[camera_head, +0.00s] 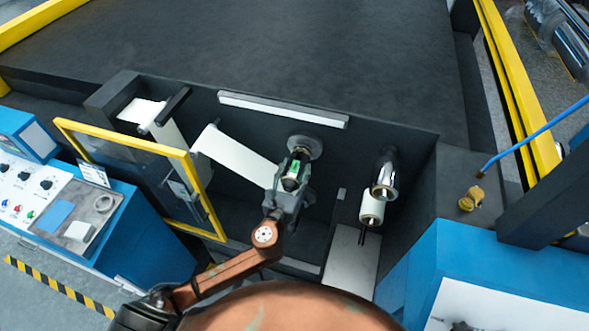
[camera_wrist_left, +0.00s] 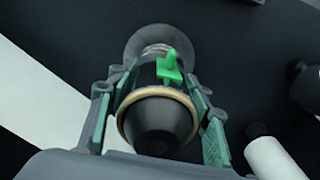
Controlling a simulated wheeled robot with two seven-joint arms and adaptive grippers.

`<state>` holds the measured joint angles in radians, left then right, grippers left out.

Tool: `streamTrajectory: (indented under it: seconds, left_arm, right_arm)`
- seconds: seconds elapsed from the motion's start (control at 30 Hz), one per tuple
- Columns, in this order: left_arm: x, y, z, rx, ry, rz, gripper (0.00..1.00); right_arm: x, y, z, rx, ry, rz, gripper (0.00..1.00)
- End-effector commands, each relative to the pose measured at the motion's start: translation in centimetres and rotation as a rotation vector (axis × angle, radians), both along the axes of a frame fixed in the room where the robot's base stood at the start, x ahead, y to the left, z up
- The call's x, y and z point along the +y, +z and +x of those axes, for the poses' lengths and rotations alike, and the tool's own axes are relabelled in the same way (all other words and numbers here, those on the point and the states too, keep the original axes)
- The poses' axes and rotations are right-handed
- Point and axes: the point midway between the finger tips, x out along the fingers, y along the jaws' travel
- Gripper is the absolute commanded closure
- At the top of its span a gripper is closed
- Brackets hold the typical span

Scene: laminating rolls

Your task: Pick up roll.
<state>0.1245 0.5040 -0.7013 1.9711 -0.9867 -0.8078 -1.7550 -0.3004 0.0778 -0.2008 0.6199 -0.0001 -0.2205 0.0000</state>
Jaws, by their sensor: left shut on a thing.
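My left gripper (camera_head: 292,180) is in the dark machine bay, with its fingers shut around a short roll on a spindle. In the left wrist view, the fingers (camera_wrist_left: 158,98) lie on either side of the roll (camera_wrist_left: 158,93). My right gripper is not in view.
To the right, a white roll (camera_head: 372,208) sits below a shiny metal cylinder (camera_head: 385,176). A yellow-framed clear door (camera_head: 203,190) stands open on the left. A blue control panel (camera_head: 130,235) is at far left, and a blue cabinet (camera_head: 500,270) is at right.

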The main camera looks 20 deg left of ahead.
Motion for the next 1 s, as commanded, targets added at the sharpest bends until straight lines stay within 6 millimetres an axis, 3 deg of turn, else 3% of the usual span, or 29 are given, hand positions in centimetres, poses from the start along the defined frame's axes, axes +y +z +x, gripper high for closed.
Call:
streamTrajectory:
  seconds: [0.17,0.37,1.0]
  left_arm:
    - [-0.1,0.2,-0.1,-0.001,-0.001,0.001,0.8]
    - [0.0,0.1,-2.2,0.001,-0.002,-0.001,0.8]
    - [0.5,0.0,-13.7,0.003,0.0,0.0,0.8]
  right_arm:
    - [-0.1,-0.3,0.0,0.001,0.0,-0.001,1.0]
    - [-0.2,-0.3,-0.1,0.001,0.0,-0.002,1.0]
    - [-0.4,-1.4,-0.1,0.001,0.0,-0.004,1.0]
